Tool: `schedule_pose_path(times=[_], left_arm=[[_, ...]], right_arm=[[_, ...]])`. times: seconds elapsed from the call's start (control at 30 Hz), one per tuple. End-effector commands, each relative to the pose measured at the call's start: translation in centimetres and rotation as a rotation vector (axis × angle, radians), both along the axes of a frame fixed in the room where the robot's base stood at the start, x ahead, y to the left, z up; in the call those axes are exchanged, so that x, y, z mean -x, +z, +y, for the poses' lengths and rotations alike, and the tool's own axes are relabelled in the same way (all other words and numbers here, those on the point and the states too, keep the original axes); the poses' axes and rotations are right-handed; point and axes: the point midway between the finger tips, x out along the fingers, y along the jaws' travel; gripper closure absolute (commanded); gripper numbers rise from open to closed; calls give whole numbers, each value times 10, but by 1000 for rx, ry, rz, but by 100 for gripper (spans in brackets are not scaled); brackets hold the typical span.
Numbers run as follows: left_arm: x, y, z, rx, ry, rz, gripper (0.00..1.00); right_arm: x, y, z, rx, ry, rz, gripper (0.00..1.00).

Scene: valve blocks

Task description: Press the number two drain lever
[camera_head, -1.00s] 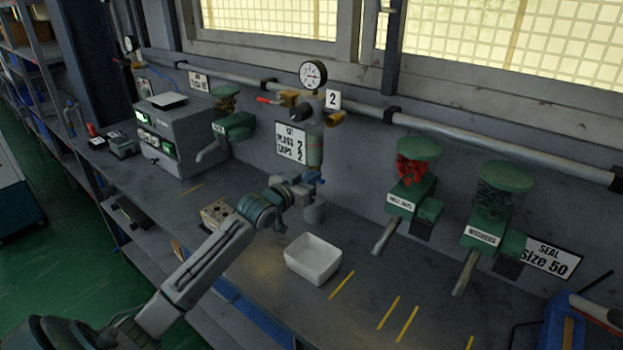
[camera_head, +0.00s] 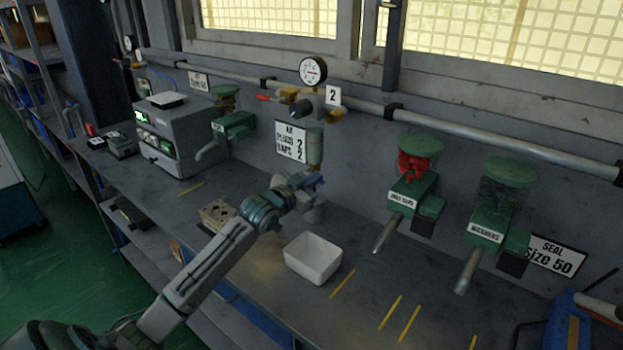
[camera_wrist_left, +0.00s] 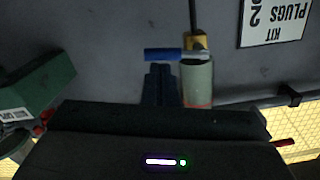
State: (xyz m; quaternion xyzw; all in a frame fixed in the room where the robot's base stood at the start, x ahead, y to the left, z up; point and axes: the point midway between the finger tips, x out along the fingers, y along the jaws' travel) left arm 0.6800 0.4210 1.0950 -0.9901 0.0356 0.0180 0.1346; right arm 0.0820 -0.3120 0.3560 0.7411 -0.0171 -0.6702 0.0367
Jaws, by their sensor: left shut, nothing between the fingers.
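The number two unit stands at the wall under a round gauge (camera_head: 312,70) and a white "2" sign (camera_head: 333,95). Its pale green bowl (camera_head: 314,147) hangs below the fittings and also shows in the left wrist view (camera_wrist_left: 197,82). A blue lever (camera_wrist_left: 165,54) sits beside the bowl's end in the left wrist view; in the head view it (camera_head: 319,180) is partly hidden by my gripper. My left gripper (camera_head: 308,184) is shut and empty. Its fingertips (camera_wrist_left: 160,68) are right at the lever; I cannot tell whether they touch. My right gripper is not in view.
A white bin (camera_head: 313,262) stands on the bench (camera_head: 365,285) in front of my gripper. Green dispensers (camera_head: 408,190) (camera_head: 493,215) are on the wall to the right. A grey machine (camera_head: 178,135) is at left. A kit sign (camera_head: 291,141) hangs beside the bowl.

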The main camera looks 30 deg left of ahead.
Motion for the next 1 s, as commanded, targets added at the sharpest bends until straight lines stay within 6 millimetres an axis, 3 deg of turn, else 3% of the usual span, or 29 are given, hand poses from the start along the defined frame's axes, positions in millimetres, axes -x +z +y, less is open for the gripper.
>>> schedule_pose_path(times=[0.3, 1.0], left_arm=[[0, -19, -1, -284, 1, -20, 100], [-1, -48, 13, -945, 2, -72, 100]], right_arm=[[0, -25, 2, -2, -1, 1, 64], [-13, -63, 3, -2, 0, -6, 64]])
